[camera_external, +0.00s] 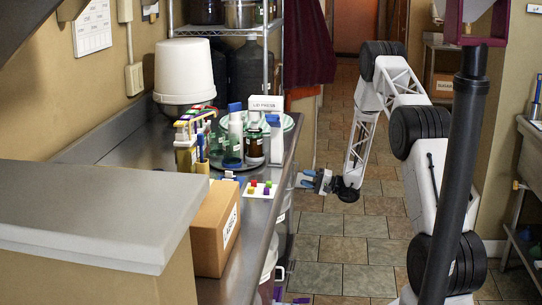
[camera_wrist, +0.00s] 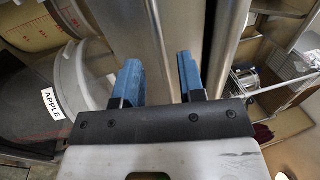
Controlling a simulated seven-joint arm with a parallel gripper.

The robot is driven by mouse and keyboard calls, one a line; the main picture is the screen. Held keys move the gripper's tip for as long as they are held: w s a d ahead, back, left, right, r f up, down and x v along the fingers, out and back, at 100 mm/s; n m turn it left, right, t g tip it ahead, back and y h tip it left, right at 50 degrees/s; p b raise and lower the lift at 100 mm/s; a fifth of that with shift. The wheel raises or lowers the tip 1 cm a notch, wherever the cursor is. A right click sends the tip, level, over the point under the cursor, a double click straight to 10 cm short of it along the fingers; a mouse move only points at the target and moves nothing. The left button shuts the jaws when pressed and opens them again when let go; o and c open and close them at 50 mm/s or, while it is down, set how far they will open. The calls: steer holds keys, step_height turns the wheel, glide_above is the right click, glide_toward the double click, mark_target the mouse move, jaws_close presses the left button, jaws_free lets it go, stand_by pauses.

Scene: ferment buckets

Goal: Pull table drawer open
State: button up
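The steel table (camera_external: 251,225) runs along the left wall. Its front face shows only at a steep angle, so the drawer's outline and handle cannot be made out there. My gripper (camera_external: 305,179) is beside the table's front, at about the height of its edge. In the wrist view my gripper (camera_wrist: 159,72) has two blue fingers spread apart with nothing between them. Beyond the fingers are smooth steel panels (camera_wrist: 140,30) of the table front, with a dark gap at the right. I cannot tell whether either finger touches the steel.
A bucket labelled APPLE (camera_wrist: 55,105) is close on the left in the wrist view. Bottles (camera_external: 254,143), a white bucket (camera_external: 184,70) and a cardboard box (camera_external: 213,230) crowd the tabletop. The tiled floor (camera_external: 333,235) in front of the table is mostly clear.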

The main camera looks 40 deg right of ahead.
mark_target(296, 174)
steer(key=shift+x, duration=2.35)
steer(key=shift+r, duration=0.1)
steer(key=shift+c, duration=0.4)
jaws_close()
